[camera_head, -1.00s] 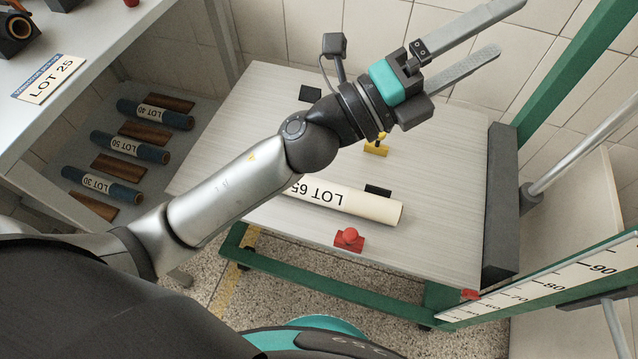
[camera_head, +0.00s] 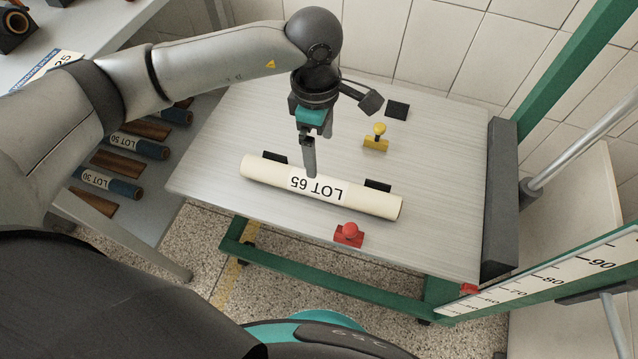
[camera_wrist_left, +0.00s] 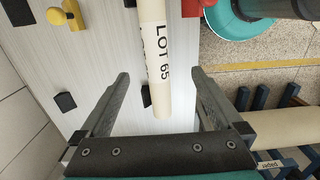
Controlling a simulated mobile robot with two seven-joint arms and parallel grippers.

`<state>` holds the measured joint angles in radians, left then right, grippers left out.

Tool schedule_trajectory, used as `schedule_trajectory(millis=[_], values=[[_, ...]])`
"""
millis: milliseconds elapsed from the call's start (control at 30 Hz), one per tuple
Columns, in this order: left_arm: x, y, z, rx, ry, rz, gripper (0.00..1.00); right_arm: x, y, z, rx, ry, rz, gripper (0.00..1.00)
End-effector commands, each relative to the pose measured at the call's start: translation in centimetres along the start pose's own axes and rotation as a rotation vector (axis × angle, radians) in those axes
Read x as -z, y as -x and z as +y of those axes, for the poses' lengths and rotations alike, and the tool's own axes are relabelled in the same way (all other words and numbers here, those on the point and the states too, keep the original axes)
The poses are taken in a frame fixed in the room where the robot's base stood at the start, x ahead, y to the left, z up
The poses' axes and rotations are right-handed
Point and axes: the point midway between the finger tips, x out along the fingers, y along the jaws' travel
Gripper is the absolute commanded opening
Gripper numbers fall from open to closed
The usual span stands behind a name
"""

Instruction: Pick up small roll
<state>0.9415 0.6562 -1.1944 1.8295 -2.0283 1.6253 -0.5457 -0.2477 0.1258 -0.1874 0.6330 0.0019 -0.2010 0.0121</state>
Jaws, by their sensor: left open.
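A cream roll (camera_head: 365,201) labelled LOT 65 lies across the pale table (camera_head: 440,235). Several smaller blue rolls with LOT labels, one of them LOT 30 (camera_head: 125,189), lie on the low shelf at the left. My left gripper (camera_head: 312,172) points down over the LOT 65 roll near its label. In the left wrist view its fingers are spread, and the end of the LOT 65 roll (camera_wrist_left: 155,65) shows between them. The gap between the fingers and the roll is hard to judge. My right gripper is not in view.
A red knob (camera_head: 348,235) stands in front of the roll and a yellow knob (camera_head: 376,137) behind it. Black blocks (camera_head: 378,185) sit close behind the roll. A dark bar (camera_head: 500,200) edges the table's right side. The table's right part is clear.

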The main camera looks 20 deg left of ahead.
Motion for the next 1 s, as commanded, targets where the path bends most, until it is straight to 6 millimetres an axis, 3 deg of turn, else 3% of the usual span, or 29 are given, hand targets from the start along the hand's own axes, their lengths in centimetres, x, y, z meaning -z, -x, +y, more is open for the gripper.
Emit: schedule_trajectory(millis=[167, 467, 533, 1000], values=[[1.1, -1.4, 0.2, -0.002, 0.001, 0.044, 1.00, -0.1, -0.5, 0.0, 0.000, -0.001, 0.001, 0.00], [1.2, -7.8, 0.2, -0.001, 0.001, 0.039, 1.00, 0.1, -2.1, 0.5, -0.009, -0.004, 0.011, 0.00], [1.2, -8.8, 0.2, -0.001, 0.001, 0.039, 1.00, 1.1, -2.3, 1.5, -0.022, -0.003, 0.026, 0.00], [1.0, -12.0, 0.7, -0.003, 0.000, 0.036, 1.00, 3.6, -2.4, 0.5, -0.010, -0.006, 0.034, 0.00]])
